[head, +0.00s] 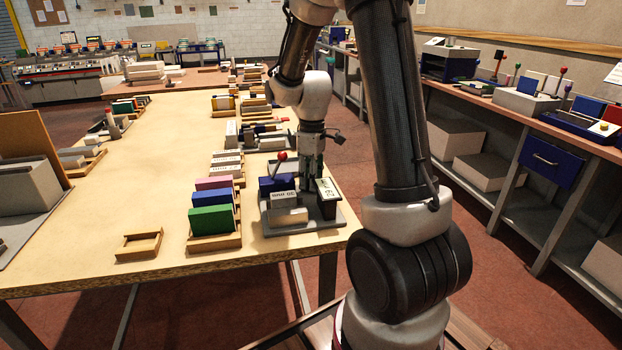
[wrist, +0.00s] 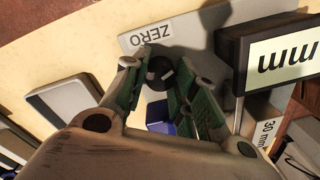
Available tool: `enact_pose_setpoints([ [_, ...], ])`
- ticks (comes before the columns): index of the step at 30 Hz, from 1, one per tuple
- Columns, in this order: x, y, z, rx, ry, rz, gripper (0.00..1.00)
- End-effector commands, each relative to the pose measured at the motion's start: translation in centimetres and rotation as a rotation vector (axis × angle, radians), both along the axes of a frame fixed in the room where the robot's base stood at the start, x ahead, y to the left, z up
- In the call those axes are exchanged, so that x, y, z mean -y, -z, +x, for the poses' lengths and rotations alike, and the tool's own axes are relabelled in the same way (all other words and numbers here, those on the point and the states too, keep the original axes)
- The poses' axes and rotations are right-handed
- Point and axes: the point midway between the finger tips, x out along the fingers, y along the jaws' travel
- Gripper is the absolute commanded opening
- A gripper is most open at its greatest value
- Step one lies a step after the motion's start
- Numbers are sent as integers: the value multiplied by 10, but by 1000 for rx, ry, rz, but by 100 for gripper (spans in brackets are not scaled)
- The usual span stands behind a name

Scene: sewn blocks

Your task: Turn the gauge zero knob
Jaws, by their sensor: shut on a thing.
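The gauge zero knob (wrist: 160,74) is small, round and black with a pale mark on its face. It sits beside a white label (wrist: 146,37) reading ZERO in the wrist view. My gripper (wrist: 156,78) has its green-padded fingers on either side of the knob, shut on it. In the head view my gripper (head: 312,168) points down behind the gauge on its grey base plate (head: 335,222); the knob is hidden there. The gauge's dark display box (head: 328,205) with a white "mm" face stands close by, and also shows right of my fingers in the wrist view (wrist: 232,50).
A red-tipped lever (head: 276,163), a blue block and grey blocks (head: 287,216) share the base plate. A wooden rack with green (head: 212,220), blue and pink blocks stands left of it. An empty wooden tray (head: 139,244) lies near the front edge. The table's middle (head: 160,150) is clear.

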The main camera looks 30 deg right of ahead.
Motion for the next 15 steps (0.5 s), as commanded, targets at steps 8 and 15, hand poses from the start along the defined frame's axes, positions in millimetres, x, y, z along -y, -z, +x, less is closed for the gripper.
enact_pose_setpoints([
  [8,0,0,0,2,188,-1,4],
  [15,1,-1,0,3,325,-1,4],
])
